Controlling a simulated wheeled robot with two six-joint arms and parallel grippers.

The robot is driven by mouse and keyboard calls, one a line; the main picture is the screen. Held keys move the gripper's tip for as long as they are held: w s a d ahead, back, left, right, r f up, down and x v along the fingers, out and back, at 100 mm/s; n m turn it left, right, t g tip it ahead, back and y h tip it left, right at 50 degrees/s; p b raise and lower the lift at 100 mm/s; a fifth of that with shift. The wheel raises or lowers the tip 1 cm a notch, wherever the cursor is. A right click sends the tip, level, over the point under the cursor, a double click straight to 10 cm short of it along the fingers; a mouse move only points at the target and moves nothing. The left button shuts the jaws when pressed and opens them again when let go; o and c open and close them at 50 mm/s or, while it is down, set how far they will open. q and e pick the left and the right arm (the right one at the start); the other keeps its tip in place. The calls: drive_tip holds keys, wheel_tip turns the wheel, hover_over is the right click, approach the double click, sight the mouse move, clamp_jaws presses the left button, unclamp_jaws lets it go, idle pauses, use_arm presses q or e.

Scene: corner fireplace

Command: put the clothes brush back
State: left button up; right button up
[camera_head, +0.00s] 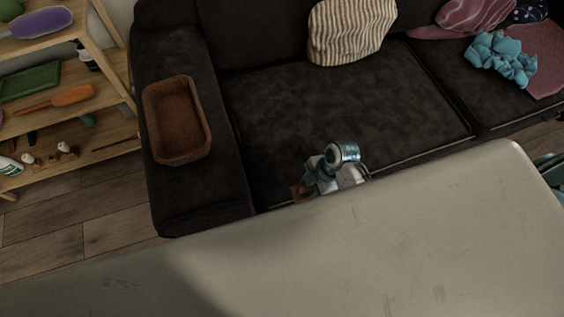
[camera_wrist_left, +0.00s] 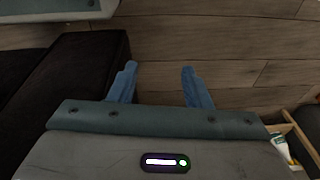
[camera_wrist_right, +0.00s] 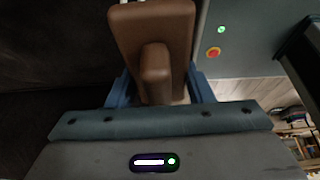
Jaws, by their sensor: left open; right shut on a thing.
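The clothes brush (camera_wrist_right: 150,25) appears in the right wrist view as a brown block with a raised rounded grip. My right gripper (camera_wrist_right: 158,88) is shut on that grip. In the head view only a small brown part of the brush (camera_head: 299,192) shows beside my right gripper (camera_head: 308,186), in front of the sofa seat. The rest is hidden by the gripper and my own body. My left gripper (camera_wrist_left: 158,83) is open and empty above the wooden floor. It does not show in the head view.
An empty-looking brown basket (camera_head: 207,125) sits on the dark sofa's left arm (camera_head: 195,205). A wooden shelf (camera_head: 105,50) at left holds a purple object (camera_head: 42,22), a green tray (camera_head: 30,80) and an orange object (camera_head: 60,99). A striped cushion (camera_head: 350,30) and a blue cloth (camera_head: 500,58) lie on the sofa.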

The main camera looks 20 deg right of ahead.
drive_tip(key=w+a, duration=0.1)
drive_tip(key=w, duration=0.3)
drive_tip(key=w+a, duration=0.1)
drive_tip(key=w, duration=0.3)
drive_tip(key=w+a+f, duration=0.1)
drive_tip(key=w+a, duration=0.1)
drive_tip(key=w, duration=0.3)
drive_tip(key=shift+a+f, duration=0.1)
drive_tip(key=shift+w, duration=0.2)
drive_tip(key=f, duration=0.2)
drive_tip(key=shift+w+a+f, duration=0.2)
drive_tip(key=shift+w+f, duration=0.15)
drive_tip(key=shift+w, duration=0.05)
drive_tip(key=shift+f, duration=0.5)
use_arm(q)
drive_tip(key=shift+w+r, duration=0.45)
drive_tip(key=shift+r, duration=0.35)
drive_tip(key=shift+b, duration=0.3)
use_arm(e)
drive_tip(key=o, duration=0.9)
drive_tip(key=shift+o, duration=0.2)
use_arm(q)
drive_tip(key=shift+r, duration=0.1)
